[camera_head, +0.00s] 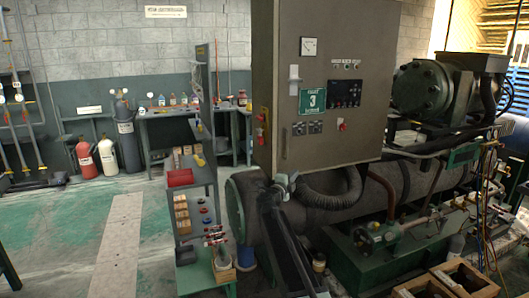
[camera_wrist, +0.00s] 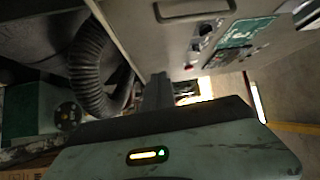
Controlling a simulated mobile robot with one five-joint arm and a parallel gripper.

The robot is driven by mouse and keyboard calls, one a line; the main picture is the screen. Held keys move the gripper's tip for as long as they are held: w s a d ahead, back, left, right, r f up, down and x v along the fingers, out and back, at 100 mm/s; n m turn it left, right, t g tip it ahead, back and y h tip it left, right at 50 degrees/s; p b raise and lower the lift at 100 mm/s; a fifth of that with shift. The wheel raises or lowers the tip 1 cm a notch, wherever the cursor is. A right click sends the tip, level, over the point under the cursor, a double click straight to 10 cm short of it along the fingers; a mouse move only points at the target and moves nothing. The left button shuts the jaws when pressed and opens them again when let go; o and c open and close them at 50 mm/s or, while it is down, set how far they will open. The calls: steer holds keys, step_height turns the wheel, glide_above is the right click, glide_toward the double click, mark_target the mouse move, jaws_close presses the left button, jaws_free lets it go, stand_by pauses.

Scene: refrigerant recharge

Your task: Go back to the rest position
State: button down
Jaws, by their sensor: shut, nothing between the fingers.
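My gripper (camera_wrist: 157,90) shows in the wrist view as a dark, narrow shape beyond the wide grey-green housing, which has a small lit indicator. It is shut and nothing is seen held in it. In the head view my arm rises from the bottom middle, and its grey-green end stands in front of the lower edge of the grey control cabinet (camera_head: 325,90). The fingers are too small to make out there. Whether the arm's end touches the cabinet cannot be told.
A ribbed black hose (camera_head: 332,190) hangs below the cabinet and shows close by in the wrist view (camera_wrist: 87,70). The chiller's large cylinder (camera_head: 405,190) lies behind. A shelf cart with a red bin (camera_head: 180,178) stands left. Gas cylinders (camera_head: 106,155) stand farther back. The left floor is mostly clear.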

steer(key=s+d+r+n+t+y+p, duration=0.1)
steer(key=s+d+r+n+t+y, duration=0.1)
steer(key=s+r+n+t+y, duration=0.25)
steer(key=s+a+f+n+g+y+p, duration=0.1)
steer(key=s+a+f+n+g+y, duration=0.1)
steer(key=s+f+n+g+y, duration=0.4)
steer(key=s+a+f+n+g+y+p, duration=0.1)
steer(key=s+a+f+n+g+y, duration=0.2)
steer(key=s+f+n, duration=0.55)
steer(key=s+d+f+n+g+h, duration=0.1)
steer(key=s+f+g, duration=0.3)
steer(key=s, duration=0.5)
steer(key=s+d+f+n+g+h, duration=0.1)
steer(key=s+d+f+g, duration=0.2)
steer(key=s, duration=0.7)
steer(key=s+d+f+n+g+h, duration=0.2)
steer(key=s+d+f+g, duration=0.1)
steer(key=s, duration=0.6)
step_height(320, 180, down, 2)
steer(key=shift+s+d+f+g, duration=0.15)
steer(key=shift+s+g, duration=0.25)
steer(key=shift+g, duration=0.45)
